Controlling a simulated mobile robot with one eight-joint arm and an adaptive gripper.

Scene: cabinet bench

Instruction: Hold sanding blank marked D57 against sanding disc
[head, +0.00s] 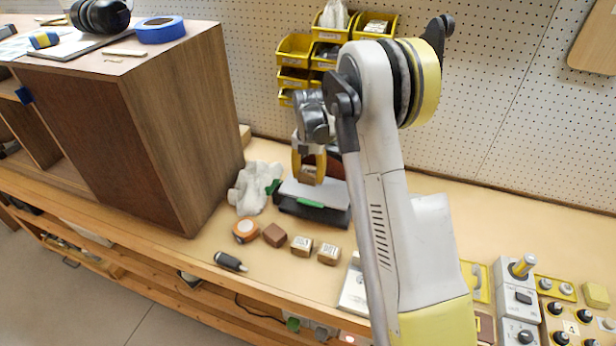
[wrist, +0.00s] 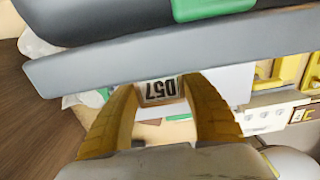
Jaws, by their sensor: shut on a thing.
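My gripper (head: 308,168) is shut on a small wooden blank (head: 310,173), held above the sander. In the wrist view my gripper's yellow fingers (wrist: 160,100) are on either side of the blank, whose white label (wrist: 158,90) reads D57, upside down. The sander (head: 314,205) is a dark machine with green parts and a light grey flat plate (head: 313,191) on the bench. In the wrist view a long grey plate (wrist: 100,65) crosses just beyond the blank, with a green part (wrist: 213,8) behind. I cannot make out the disc face, or whether the blank touches it.
Two labelled blocks (head: 302,246) (head: 328,253), a brown block (head: 274,235), a tape measure (head: 245,230) and a dark tool (head: 231,261) lie in front. A white crumpled cloth (head: 254,188) and wooden cabinet (head: 165,130) stand left. Yellow bins (head: 296,50) hang behind. Control boxes (head: 520,300) stand right.

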